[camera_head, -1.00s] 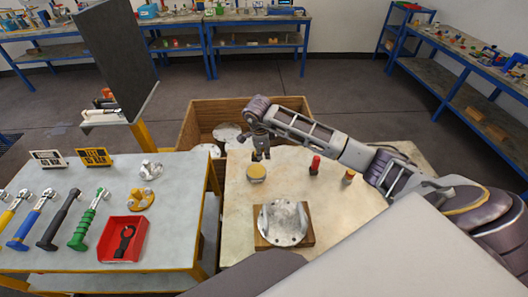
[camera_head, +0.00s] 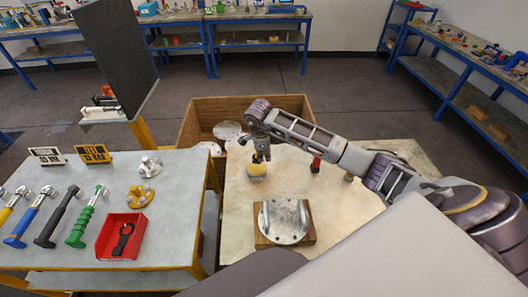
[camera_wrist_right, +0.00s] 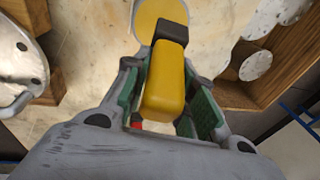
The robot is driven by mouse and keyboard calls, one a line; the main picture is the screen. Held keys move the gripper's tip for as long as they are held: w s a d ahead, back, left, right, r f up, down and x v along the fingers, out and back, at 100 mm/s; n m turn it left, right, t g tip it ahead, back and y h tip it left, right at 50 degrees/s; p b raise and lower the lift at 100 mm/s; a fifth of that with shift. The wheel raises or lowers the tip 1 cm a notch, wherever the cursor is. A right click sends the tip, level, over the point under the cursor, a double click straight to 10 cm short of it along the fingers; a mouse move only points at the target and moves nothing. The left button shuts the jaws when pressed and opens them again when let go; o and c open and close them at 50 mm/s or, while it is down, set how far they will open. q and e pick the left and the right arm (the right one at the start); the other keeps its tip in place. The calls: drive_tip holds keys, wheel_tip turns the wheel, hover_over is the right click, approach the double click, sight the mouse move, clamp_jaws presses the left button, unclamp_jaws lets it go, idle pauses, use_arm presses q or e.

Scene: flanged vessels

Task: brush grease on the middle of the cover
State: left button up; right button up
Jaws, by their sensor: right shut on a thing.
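The cover (camera_head: 284,221) is a round grey metal disc with bolt holes and a raised handle, lying on a wooden block on the pale table; its edge also shows in the right wrist view (camera_wrist_right: 18,62). A small round tin of yellow grease (camera_head: 257,170) stands behind it. My right gripper (camera_head: 260,156) is shut on a brush (camera_wrist_right: 168,80) with a yellow handle and dark collar. The brush is over the tin, whose yellow top shows beyond it in the wrist view (camera_wrist_right: 156,14). The bristles are hidden, so contact with the grease cannot be told. My left gripper is not in view.
A red-topped object (camera_head: 316,163) stands right of the tin, and a smaller one is partly behind my arm. A wooden crate (camera_head: 285,107) with metal discs is behind the table. The left table (camera_head: 180,222) holds several tools and a red tray (camera_head: 108,243).

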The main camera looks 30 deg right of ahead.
drive_tip(key=shift+f+b, duration=0.7)
drive_tip(key=shift+f, duration=0.85)
drive_tip(key=shift+f+b, duration=0.4)
drive_tip(key=shift+f, duration=0.05)
idle(0.8)
drive_tip(key=shift+s+f, duration=0.1)
drive_tip(key=shift+f, duration=0.1)
idle(1.7)
drive_tip(key=shift+r, duration=0.15)
drive_tip(key=shift+r+p, duration=1.75)
drive_tip(key=shift+r, duration=1.75)
drive_tip(key=shift+n, duration=0.3)
